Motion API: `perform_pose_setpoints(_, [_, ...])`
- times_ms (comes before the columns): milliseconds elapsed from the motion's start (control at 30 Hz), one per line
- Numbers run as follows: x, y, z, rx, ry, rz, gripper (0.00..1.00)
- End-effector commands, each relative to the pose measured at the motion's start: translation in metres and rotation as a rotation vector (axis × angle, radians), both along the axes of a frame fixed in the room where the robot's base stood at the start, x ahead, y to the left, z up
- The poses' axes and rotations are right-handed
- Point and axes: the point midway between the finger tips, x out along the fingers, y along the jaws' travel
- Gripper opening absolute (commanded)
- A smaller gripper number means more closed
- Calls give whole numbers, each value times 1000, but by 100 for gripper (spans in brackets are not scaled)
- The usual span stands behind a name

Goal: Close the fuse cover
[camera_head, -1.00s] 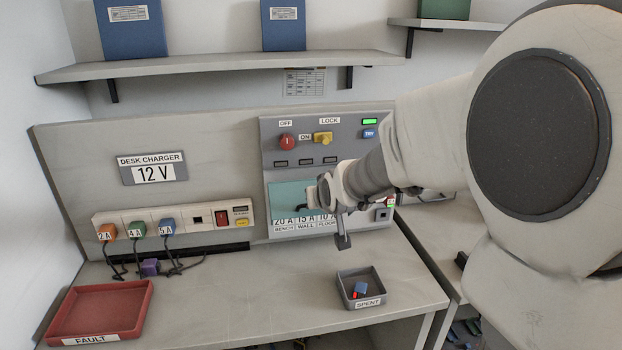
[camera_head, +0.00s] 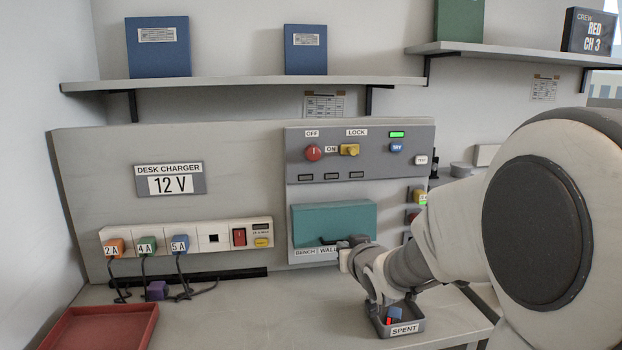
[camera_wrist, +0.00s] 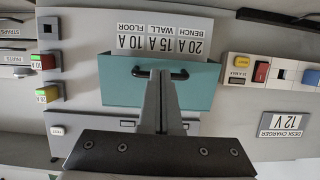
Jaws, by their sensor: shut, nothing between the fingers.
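The teal fuse cover (camera_head: 333,222) hangs over the lower part of the grey panel, with a black handle (camera_wrist: 185,75) near its lower edge. In the wrist view, which is upside down, the cover (camera_wrist: 115,88) widens toward the handle edge, so it seems to lean out; I cannot tell how far. The 20 A, 15 A and 10 A labels (camera_wrist: 160,42) show beyond that edge. My gripper (camera_wrist: 160,78) is shut and empty, its fingers in front of the cover by the handle. In the head view my gripper (camera_head: 347,250) is at the cover's lower right corner; contact is unclear.
The dark SPENT tray (camera_head: 408,328) stands below my wrist, with small red and blue pieces. A red tray (camera_head: 95,330) and the charger strip (camera_head: 190,240) with plugs are at left. The desk's middle is clear.

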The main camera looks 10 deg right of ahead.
Motion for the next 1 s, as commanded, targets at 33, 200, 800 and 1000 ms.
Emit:
perform_pose_setpoints(33, [2,0,-8,0,1,1,0])
perform_pose_setpoints(200, [7,-1,-15,0,2,1,0])
perform_pose_setpoints(800, [11,-1,-19,0,2,0,0])
perform_pose_setpoints(1000, [11,-1,-18,0,2,0,0])
